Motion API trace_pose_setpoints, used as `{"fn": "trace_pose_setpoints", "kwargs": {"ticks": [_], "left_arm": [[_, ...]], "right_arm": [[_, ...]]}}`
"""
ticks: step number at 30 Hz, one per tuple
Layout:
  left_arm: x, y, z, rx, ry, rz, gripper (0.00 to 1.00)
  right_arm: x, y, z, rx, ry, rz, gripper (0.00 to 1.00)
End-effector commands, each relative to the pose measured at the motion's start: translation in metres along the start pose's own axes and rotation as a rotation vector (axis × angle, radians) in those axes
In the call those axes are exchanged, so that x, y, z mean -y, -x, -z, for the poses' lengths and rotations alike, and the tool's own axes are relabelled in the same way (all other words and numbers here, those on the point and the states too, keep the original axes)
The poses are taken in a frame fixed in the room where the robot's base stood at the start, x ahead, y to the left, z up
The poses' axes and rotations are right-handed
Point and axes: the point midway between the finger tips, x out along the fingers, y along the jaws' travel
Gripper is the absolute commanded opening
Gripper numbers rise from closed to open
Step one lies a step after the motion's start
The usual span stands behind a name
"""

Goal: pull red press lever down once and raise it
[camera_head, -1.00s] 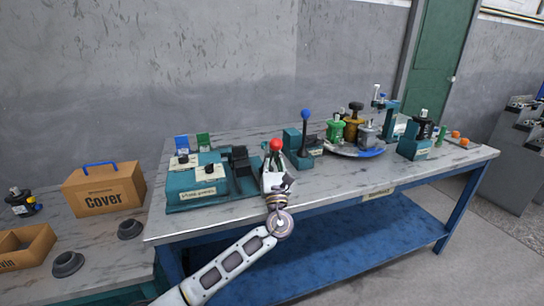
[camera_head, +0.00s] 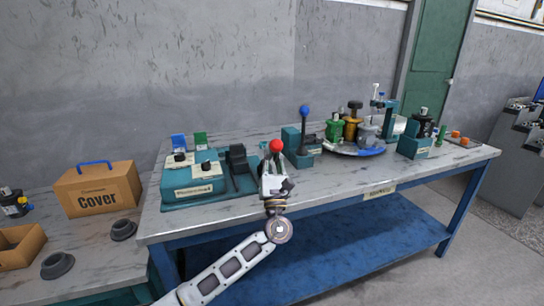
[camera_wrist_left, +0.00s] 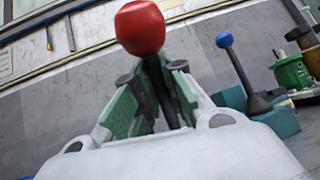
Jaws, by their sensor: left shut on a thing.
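In the left wrist view the red knob (camera_wrist_left: 140,28) sits on a dark shaft (camera_wrist_left: 160,92) that runs down between the green finger pads of my left gripper (camera_wrist_left: 152,98). The fingers are shut around the shaft just below the knob. The lever's lower end and base are hidden behind the gripper. My right gripper is not in view.
A blue-knobbed lever (camera_head: 305,125) on a teal block stands just right of the red one. A round tray (camera_head: 357,151) with green, yellow and grey parts is farther right. A teal fixture (camera_head: 195,190) lies left. A Cover box (camera_head: 97,189) sits on the left bench.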

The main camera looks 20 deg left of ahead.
Motion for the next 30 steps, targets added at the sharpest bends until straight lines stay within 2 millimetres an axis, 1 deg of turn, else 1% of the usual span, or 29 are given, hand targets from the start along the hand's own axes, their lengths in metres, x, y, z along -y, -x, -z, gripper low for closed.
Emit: {"fn": "trace_pose_setpoints", "kwargs": {"ticks": [1, 13, 14, 18, 19, 30], "left_arm": [[0.0017, 0.0033, 0.002, 0.0, -0.002, 0.004, 0.0], [0.0025, 0.0045, 0.0022, 0.001, -0.004, 0.006, 0.0], [0.0025, 0.0046, 0.0022, 0.001, -0.005, 0.006, 0.14], [0.0021, 0.0037, 0.0017, 0.002, -0.004, 0.005, 0.33], [0.002, 0.0035, 0.0015, 0.002, -0.004, 0.005, 0.35], [0.001, 0.0029, 0.0006, 0.003, -0.003, 0.003, 0.35]], "right_arm": [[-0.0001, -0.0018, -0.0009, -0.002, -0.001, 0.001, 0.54], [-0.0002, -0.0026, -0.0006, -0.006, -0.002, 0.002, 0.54], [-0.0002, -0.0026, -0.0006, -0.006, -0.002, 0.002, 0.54], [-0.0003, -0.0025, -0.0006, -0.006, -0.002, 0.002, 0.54], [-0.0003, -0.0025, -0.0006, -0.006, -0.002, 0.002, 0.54], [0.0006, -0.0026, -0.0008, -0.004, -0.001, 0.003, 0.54]]}}
